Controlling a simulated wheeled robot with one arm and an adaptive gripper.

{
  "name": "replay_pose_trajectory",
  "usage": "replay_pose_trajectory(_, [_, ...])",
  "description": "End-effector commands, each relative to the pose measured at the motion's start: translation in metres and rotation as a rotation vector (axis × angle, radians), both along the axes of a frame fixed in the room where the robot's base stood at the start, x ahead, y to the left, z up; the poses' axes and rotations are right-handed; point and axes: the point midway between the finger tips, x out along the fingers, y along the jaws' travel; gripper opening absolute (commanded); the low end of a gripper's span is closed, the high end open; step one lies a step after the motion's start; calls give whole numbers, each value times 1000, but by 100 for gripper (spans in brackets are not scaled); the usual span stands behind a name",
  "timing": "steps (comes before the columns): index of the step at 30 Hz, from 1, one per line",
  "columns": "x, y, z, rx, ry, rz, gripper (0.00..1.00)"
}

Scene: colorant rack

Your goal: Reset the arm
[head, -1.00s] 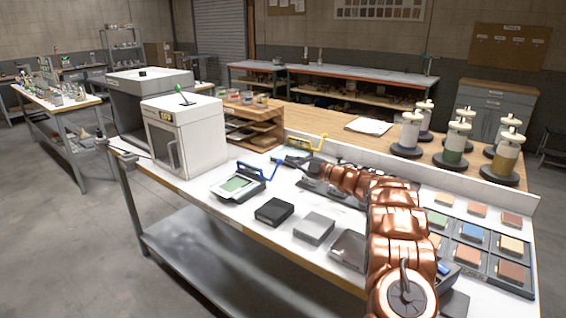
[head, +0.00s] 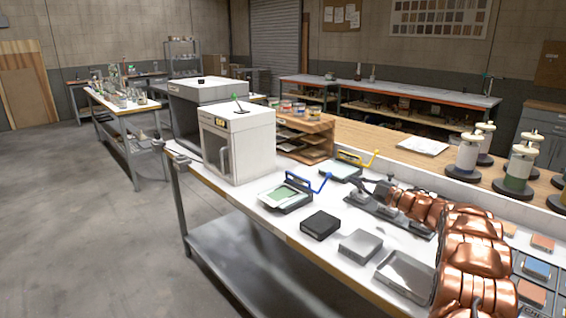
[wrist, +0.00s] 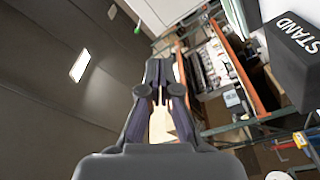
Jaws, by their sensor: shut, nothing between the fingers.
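My copper arm reaches in from the lower right over the white bench (head: 345,275). My gripper (head: 357,185) is at its far end, small and dark, over the bench in front of the yellow-handled device (head: 342,171). In the wrist view my gripper (wrist: 158,68) has its two dark fingers together, with nothing visible between them. The fingers point toward distant shelving, clear of any object near their tips.
A white cabinet (head: 240,150) and a blue-handled device (head: 285,196) stand left of the arm. Black (head: 320,224) and grey (head: 360,244) blocks and a tray (head: 402,277) lie nearer. White-topped canisters (head: 467,155) stand behind. A black block marked STAND (wrist: 293,58) shows in the wrist view.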

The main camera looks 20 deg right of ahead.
Motion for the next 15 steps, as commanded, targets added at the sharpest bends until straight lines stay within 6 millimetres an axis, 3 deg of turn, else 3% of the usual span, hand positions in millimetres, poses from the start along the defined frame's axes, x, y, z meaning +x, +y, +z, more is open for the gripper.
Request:
replay_pose_trajectory(5, [7,2,9,1,6,-34,0])
replay_pose_trajectory(15, [39,-2,70,33,84,-348,0])
